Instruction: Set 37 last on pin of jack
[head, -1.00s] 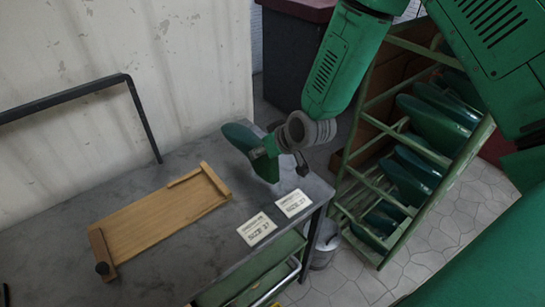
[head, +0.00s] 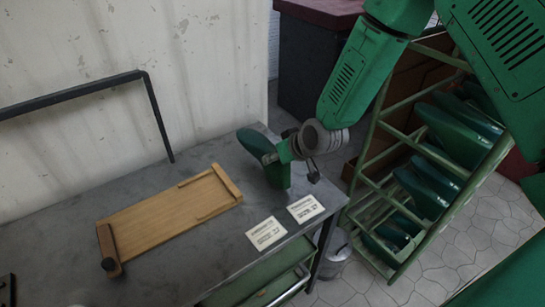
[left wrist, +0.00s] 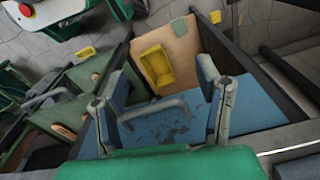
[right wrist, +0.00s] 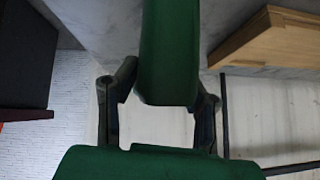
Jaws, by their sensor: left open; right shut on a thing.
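My right gripper (head: 298,147) is shut on a dark green last (head: 278,176), at the right end of the grey bench in the head view. Its jaws (right wrist: 160,95) also show pressed on both sides of the last (right wrist: 168,45) in the right wrist view. I cannot tell whether the last touches the bench top. No size number shows on it. My left gripper (left wrist: 163,105) is open and empty in the left wrist view, and is outside the head view. A dark object is cut off at the head view's lower left edge; I cannot tell whether it is the jack.
A wooden board (head: 160,220) with a dark knob lies on the bench. Two printed cards (head: 266,233) (head: 306,208) lie near its front edge. A green rack (head: 420,245) of lasts stands at right. A yellow tray (left wrist: 155,68) shows in the left wrist view.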

